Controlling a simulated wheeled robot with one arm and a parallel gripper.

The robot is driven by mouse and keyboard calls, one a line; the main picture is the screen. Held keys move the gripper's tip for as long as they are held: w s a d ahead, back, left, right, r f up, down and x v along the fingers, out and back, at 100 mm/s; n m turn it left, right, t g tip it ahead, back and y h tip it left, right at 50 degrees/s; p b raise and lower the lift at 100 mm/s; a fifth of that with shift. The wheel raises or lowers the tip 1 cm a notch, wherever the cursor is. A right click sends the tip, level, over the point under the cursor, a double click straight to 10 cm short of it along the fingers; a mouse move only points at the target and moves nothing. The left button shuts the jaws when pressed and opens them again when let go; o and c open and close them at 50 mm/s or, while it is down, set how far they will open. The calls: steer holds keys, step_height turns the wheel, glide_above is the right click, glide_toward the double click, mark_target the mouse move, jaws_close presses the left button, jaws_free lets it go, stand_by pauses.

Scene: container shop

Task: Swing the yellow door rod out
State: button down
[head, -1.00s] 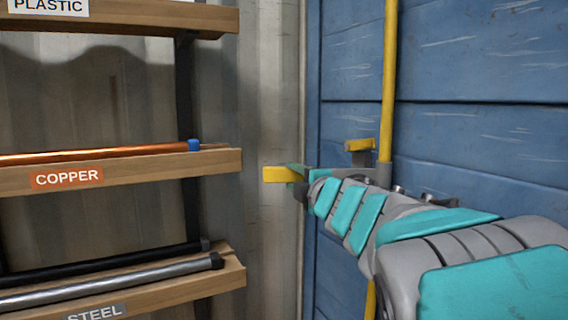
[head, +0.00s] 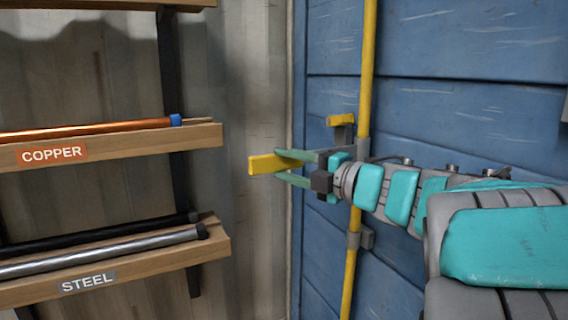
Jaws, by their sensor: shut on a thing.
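The yellow door rod (head: 367,75) runs upright along the blue door, and its lower part shows below my arm. A yellow handle (head: 264,164) juts out to the left, away from the door, between the fingers. My gripper (head: 297,170) has green fingers and is shut on this handle, with its free end showing past the fingertips. Where the handle meets the rod is hidden behind my gripper and arm. A small yellow piece on a grey bracket (head: 341,122) sits beside the rod just above my gripper. A grey clamp (head: 358,240) holds the rod lower down.
The blue plank door (head: 450,75) fills the right side. On the left, wooden shelves hold a copper pipe (head: 90,129) and black and silver rods (head: 100,252), with COPPER and STEEL labels. Bare corrugated wall (head: 255,70) lies between shelves and door.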

steer(key=shift+d+f, duration=0.1)
steer(key=shift+f, duration=0.05)
steer(key=shift+c, duration=2)
jaws_free()
steer(key=shift+s, duration=0.1)
steer(key=v, duration=0.7)
steer(key=shift+s+d+b, duration=0.3)
steer(key=shift+b, duration=0.1)
